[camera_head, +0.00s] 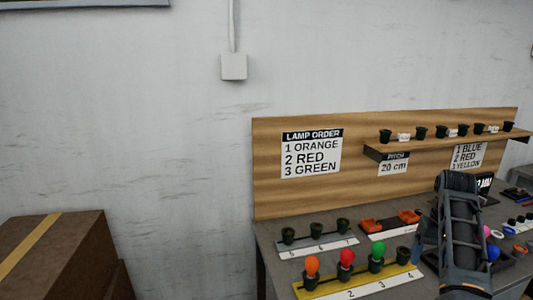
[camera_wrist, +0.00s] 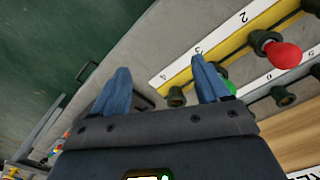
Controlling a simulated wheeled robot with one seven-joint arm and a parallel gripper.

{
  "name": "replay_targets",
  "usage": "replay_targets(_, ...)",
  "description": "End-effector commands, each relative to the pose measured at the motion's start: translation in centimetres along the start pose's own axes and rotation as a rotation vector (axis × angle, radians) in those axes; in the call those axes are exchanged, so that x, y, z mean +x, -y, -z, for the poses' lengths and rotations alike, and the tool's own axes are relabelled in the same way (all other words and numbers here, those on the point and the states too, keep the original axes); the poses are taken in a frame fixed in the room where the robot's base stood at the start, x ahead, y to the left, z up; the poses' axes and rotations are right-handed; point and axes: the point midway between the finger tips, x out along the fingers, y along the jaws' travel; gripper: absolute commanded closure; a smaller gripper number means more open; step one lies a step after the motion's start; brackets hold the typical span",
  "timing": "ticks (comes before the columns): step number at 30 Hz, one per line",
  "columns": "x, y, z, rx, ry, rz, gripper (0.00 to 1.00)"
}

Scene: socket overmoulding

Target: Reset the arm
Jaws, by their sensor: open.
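My gripper (camera_wrist: 161,75) is open in the wrist view, with its two blue fingers spread apart and nothing seen between them. My arm (camera_head: 460,235) stands over the right part of the bench in the head view and hides much of the gripper. A yellow numbered strip (camera_head: 306,292) holds an orange lamp (camera_head: 312,266), a red lamp (camera_head: 347,257) and a green lamp (camera_head: 378,250) in dark sockets. The socket at its right end (camera_head: 403,255) is empty. In the wrist view the green lamp (camera_wrist: 230,87) is partly hidden by the right finger.
A pale strip with dark empty sockets (camera_head: 316,230) and orange trays (camera_head: 409,216) lie behind. A wooden board (camera_head: 268,185) carries signs and a shelf (camera_head: 440,143) of sockets. Loose coloured parts (camera_head: 508,230) crowd the right. A brown box (camera_head: 45,260) stands at left.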

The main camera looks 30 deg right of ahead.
Motion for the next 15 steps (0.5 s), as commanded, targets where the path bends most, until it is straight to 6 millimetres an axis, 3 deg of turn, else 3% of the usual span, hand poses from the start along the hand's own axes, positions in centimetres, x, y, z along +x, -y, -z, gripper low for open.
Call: replay_targets(15,6.3,1.6,-3.0,-0.069,-0.119,-0.063,0.25)
